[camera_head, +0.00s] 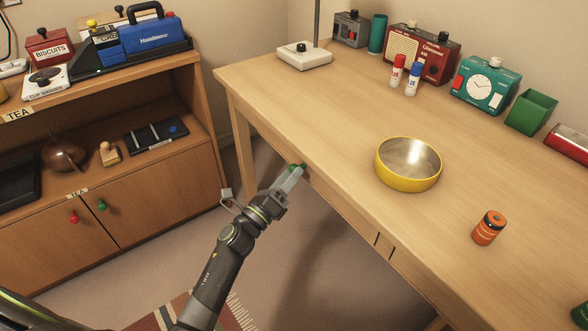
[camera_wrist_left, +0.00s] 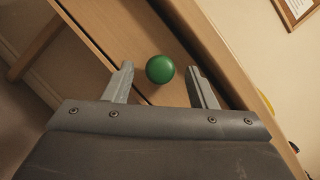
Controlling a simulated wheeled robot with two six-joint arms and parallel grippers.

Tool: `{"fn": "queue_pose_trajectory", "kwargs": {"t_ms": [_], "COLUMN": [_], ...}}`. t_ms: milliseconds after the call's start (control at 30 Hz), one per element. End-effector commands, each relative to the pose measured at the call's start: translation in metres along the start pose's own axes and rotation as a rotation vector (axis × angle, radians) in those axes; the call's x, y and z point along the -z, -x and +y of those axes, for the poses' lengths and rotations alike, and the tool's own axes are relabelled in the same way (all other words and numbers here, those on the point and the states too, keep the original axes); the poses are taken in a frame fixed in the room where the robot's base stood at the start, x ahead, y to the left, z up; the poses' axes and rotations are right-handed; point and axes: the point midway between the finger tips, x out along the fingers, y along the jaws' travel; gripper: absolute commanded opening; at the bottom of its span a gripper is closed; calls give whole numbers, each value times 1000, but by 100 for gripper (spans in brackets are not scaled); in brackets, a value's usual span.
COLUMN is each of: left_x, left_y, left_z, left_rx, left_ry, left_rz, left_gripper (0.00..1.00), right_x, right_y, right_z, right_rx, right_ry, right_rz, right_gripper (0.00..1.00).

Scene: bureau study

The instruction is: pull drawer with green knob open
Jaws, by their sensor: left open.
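The green knob (camera_wrist_left: 160,69) sits on the drawer front (camera_wrist_left: 128,42) under the desk top. In the left wrist view it lies between the two spread fingers of my left gripper (camera_wrist_left: 162,84), with a gap on each side. In the head view my left gripper (camera_head: 292,180) is at the desk's front edge, and a bit of the green knob (camera_head: 303,166) shows at its fingertips. The drawer looks shut. My right gripper is in neither view.
The wooden desk (camera_head: 300,110) carries a yellow bowl (camera_head: 408,165), an orange can (camera_head: 489,228), and a red and a blue-capped bottle (camera_head: 412,79). A cabinet (camera_head: 150,197) on the left also has a green knob (camera_head: 101,205) and a red knob (camera_head: 74,217). Floor between them is open.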

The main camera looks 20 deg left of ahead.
Motion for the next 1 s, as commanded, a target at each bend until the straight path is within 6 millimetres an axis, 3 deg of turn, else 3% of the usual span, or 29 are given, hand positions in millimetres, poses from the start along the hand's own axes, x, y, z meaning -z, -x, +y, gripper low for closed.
{"fn": "queue_pose_trajectory", "kwargs": {"t_ms": [200, 533, 933, 1000], "left_x": [0, 0, 0, 0], "left_y": [-21, -24, -24, -24], "left_z": [0, 0, 0, 0], "left_rx": [1, 0, -1, -1], "left_ry": [-1, -1, -1, -1], "left_rz": [0, 1, 0, 0], "left_gripper": [52, 52, 1, 0], "right_x": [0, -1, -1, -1], "right_y": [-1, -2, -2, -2], "right_z": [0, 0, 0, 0], "right_rx": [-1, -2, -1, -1], "right_ry": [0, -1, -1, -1], "right_rz": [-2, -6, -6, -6], "right_gripper": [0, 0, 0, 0]}}
